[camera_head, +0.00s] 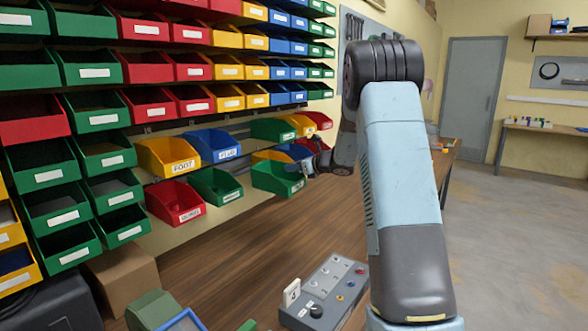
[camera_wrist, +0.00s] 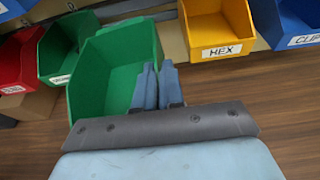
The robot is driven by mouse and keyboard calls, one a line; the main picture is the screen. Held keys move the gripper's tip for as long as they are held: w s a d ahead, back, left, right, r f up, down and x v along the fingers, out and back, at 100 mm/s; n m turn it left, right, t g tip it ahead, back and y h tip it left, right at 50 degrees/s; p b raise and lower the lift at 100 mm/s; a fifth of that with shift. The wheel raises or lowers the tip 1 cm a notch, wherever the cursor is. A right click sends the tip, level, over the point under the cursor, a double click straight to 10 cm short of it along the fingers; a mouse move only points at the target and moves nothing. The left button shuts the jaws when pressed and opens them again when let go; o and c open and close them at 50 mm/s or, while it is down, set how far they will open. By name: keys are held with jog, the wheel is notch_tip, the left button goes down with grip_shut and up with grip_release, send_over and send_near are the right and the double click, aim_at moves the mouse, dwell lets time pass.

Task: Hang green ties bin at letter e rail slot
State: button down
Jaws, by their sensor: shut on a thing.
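My gripper (camera_head: 318,160) is shut on the rim of a green bin (camera_head: 272,180), which also fills the middle left of the wrist view (camera_wrist: 112,68). The blue-grey fingers (camera_wrist: 158,88) are close together at the bin's right wall. The bin looks empty, and its label is too small to read in the head view. It is in front of the lower rail bins, and I cannot tell whether it touches anything. No letter e marking is legible.
A yellow FOOT bin (camera_head: 168,156), a blue bin (camera_head: 213,145), a red bin (camera_head: 174,202) and another green bin (camera_head: 215,186) are at the rail. The wrist view shows a yellow HEX bin (camera_wrist: 218,28) and a blue CLIP bin (camera_wrist: 296,22). A grey control box (camera_head: 325,290) stands on the wooden bench (camera_head: 270,245).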

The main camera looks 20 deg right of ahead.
aim_at(275, 165)
jog(key=shift+w+a, duration=0.85)
jog(key=shift+w, duration=0.3)
jog(key=shift+w+a, duration=0.85)
jog(key=shift+w, duration=0.3)
jog(key=shift+w+a, duration=0.85)
jog(key=shift+w, duration=0.3)
jog(key=w+a, duration=0.4)
jog(key=w, duration=0.2)
jog(key=shift+a, duration=0.25)
jog(key=shift+d, duration=0.1)
jog(key=shift+s+d+r+m, duration=0.1)
jog(key=shift+s+m, duration=0.05)
jog(key=shift+m, duration=0.25)
jog(key=shift+r, duration=0.4)
jog(key=shift+f, duration=0.3)
jog(key=shift+f, duration=0.35)
jog(key=shift+f, duration=0.35)
dwell(0.5)
